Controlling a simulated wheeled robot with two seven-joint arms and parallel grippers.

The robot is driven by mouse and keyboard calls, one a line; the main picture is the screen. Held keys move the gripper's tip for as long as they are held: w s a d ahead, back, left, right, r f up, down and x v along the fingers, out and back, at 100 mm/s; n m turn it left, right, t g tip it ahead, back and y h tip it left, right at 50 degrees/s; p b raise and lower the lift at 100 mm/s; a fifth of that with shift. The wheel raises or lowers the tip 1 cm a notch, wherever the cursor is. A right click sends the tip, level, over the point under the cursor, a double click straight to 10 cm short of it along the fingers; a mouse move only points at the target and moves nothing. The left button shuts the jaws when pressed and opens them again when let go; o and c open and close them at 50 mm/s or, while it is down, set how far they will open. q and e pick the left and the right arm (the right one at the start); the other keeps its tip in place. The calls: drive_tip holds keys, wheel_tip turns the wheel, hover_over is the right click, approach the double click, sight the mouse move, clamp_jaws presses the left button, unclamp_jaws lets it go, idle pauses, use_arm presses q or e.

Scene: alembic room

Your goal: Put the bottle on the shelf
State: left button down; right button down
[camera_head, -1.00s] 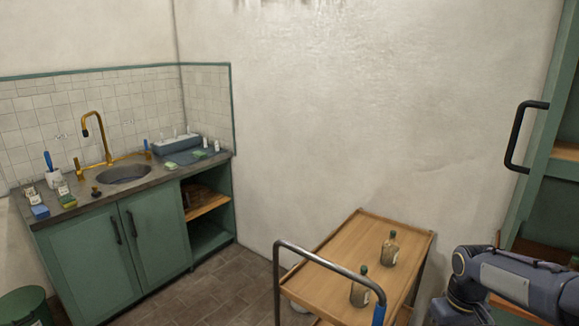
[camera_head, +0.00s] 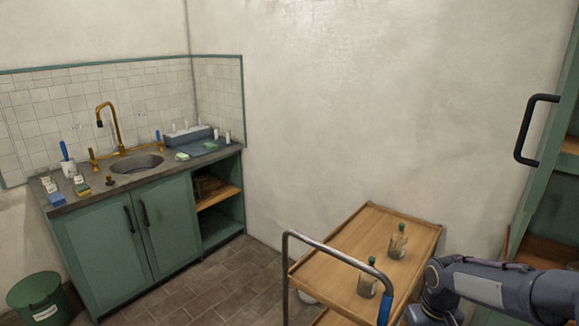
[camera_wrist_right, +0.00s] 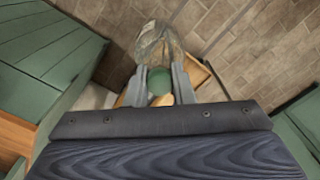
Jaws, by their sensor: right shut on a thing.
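In the right wrist view my right gripper (camera_wrist_right: 160,84) is shut on a clear glass bottle (camera_wrist_right: 158,42). Its green stopper (camera_wrist_right: 161,78) shows between the fingers. In the head view my right arm comes in at the lower right; its gripper and the held bottle are out of sight. A green cabinet (camera_head: 548,195) with wooden shelf boards (camera_head: 571,146) stands at the right edge, partly cut off. Two more stoppered bottles stand on the wooden cart, one towards the back (camera_head: 398,245) and one nearer (camera_head: 367,284). My left gripper is not in view.
The wooden cart (camera_head: 335,250) with a metal handle (camera_head: 330,248) stands near the wall. A green sink cabinet (camera_head: 170,235) with an open shelf side is at left. A green bin (camera_head: 40,298) is at lower left. Brown tiled floor lies clear between.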

drive_tip(key=a+f, duration=0.7)
drive_tip(key=a, duration=0.4)
drive_tip(key=shift+s, duration=0.35)
